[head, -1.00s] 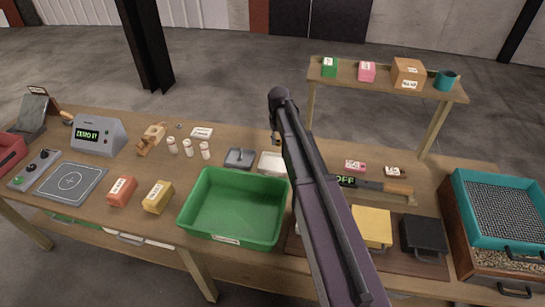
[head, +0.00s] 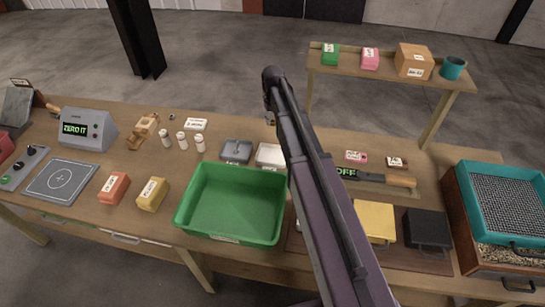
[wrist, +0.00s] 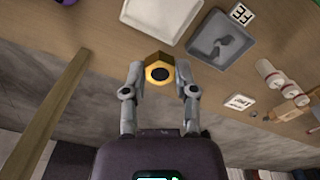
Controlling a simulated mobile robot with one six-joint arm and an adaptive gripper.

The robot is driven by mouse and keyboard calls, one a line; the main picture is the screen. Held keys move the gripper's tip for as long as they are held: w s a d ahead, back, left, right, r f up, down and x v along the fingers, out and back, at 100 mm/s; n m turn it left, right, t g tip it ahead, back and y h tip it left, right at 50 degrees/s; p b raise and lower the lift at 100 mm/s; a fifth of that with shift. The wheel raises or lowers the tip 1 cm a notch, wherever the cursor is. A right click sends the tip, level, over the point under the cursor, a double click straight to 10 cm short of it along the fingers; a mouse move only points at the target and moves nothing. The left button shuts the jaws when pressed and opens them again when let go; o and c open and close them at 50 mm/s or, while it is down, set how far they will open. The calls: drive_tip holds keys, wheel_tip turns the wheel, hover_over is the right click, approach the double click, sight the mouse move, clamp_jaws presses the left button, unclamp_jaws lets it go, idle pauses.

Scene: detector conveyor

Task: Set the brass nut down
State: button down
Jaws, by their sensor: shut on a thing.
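The brass nut (wrist: 159,70) is a yellow hexagonal piece with a dark hole, seen in the wrist view. My gripper (wrist: 160,72) is shut on it, one fingertip on each side. Below it in the wrist view lies the wooden table top (wrist: 110,75); the gap between nut and table cannot be judged. In the head view my arm hides the nut and most of the gripper.
A grey tray (head: 236,150) and a white tray (head: 270,154) stand behind the green bin (head: 218,237). Several white bottles (head: 182,141) stand to their left. A raised shelf (head: 345,70) is at the back right. A teal sieve (head: 490,238) is at far right.

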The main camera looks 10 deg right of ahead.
wheel_tip(320, 180, down, 9)
drive_tip(key=n+b, duration=0.5)
drive_tip(key=b, duration=0.4)
drive_tip(key=shift+w+f+n, duration=0.15)
drive_tip(key=shift+w+n, duration=0.15)
drive_tip(key=shift+n, duration=0.1)
drive_tip(key=b, duration=0.7)
hover_over(272, 157)
wheel_tip(272, 157, down, 6)
drive_tip(key=shift+d+f, duration=0.1)
drive_tip(key=shift+f, duration=0.1)
drive_tip(key=shift+f+b, duration=1.65)
drive_tip(key=shift+f, duration=0.15)
drive_tip(key=shift+f, duration=0.15)
